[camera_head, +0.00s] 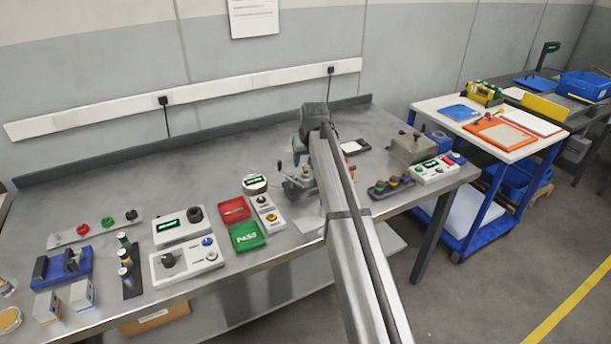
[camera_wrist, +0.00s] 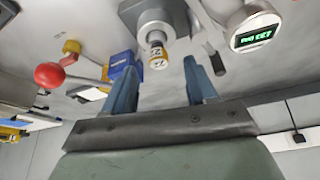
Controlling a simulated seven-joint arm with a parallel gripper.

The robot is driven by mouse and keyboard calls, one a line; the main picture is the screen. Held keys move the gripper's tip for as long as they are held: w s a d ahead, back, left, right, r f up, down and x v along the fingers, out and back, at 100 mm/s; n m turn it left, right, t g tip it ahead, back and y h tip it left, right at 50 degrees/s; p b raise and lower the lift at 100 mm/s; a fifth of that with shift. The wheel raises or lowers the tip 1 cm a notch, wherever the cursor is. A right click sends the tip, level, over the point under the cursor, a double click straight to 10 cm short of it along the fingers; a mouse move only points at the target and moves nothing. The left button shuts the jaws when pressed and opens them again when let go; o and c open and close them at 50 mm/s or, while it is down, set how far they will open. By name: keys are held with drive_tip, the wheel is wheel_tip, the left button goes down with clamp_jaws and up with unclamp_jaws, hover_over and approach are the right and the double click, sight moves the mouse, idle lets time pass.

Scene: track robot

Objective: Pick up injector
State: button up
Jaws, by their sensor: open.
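A small cylinder banded in yellow, white and black, which looks like the injector (camera_wrist: 158,52), sticks out of a grey clamp-like fixture (camera_wrist: 150,14) at the top middle of the wrist view. My gripper (camera_wrist: 160,72) is open. Its two blue-grey fingers stand apart, left and right of the cylinder in the picture, with nothing seen between them. I cannot tell how far the fingertips are from it. In the head view the metal fixture (camera_head: 298,184) shows beside my arm, and my arm hides the fingers. Similar small cylinders (camera_head: 124,260) stand in a black rack at the left of the bench.
A round display (camera_wrist: 258,32) stands right of the fixture in the wrist view; a red ball knob (camera_wrist: 49,75) and a blue block (camera_wrist: 121,66) are left. Control boxes (camera_head: 185,260), a green PASS tray (camera_head: 247,236) and a red tray (camera_head: 234,209) occupy the bench (camera_head: 120,190).

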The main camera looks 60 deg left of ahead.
sight(306, 166)
drive_tip(key=shift+d+x, duration=0.1)
drive_tip(key=shift+x, duration=1.2)
drive_tip(key=shift+d+x, duration=0.15)
drive_tip(key=shift+x, duration=1.15)
drive_tip(key=shift+f, duration=0.1)
clamp_jaws()
